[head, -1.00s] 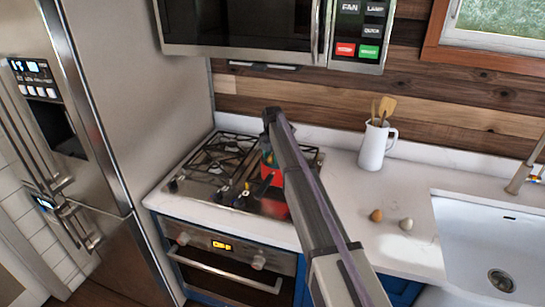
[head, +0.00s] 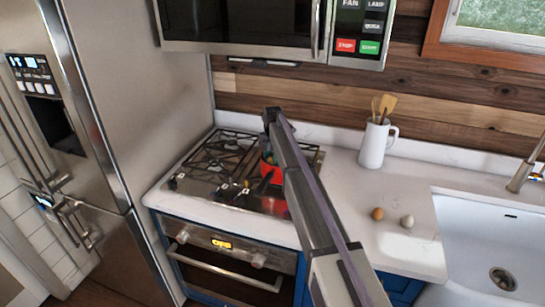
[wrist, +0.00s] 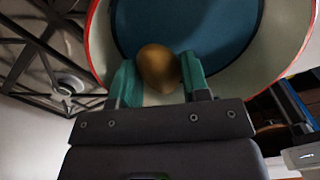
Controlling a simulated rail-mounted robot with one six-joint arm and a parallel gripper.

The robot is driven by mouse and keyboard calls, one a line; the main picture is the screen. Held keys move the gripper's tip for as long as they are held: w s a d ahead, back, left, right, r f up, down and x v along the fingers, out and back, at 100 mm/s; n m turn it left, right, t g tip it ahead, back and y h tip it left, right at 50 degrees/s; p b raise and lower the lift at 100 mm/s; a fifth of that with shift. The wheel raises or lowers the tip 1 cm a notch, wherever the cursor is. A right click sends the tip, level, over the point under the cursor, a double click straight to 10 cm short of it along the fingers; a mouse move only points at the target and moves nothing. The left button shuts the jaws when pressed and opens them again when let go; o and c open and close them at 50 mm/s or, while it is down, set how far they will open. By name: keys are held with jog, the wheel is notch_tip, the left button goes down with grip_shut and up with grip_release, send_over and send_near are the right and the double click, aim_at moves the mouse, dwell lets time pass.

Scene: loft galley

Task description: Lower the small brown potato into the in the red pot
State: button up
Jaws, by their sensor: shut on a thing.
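The red pot (head: 270,172) stands on the stove at its right side, partly hidden behind my arm in the head view. In the wrist view its red rim (wrist: 95,45), pale inner wall and blue-looking bottom fill the top. The small brown potato (wrist: 158,66) is between the teal fingers of my gripper (wrist: 160,82). My gripper is shut on it. In the wrist view the potato overlaps the pot's opening; its exact height against the rim is hard to tell. In the head view my gripper (head: 268,157) is at the pot, mostly hidden.
The stove (head: 215,170) has black grates and front knobs. A brown round item (head: 377,214) and a pale one (head: 407,221) lie on the counter to the right, before the sink (head: 480,240). A white jug (head: 374,145) with wooden utensils stands behind. A microwave (head: 250,30) hangs above.

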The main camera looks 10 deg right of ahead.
aim_at(272, 162)
jog(key=shift+f+b, duration=1.55)
jog(key=shift+f, duration=0.05)
dwell(0.5)
jog(key=o, duration=1)
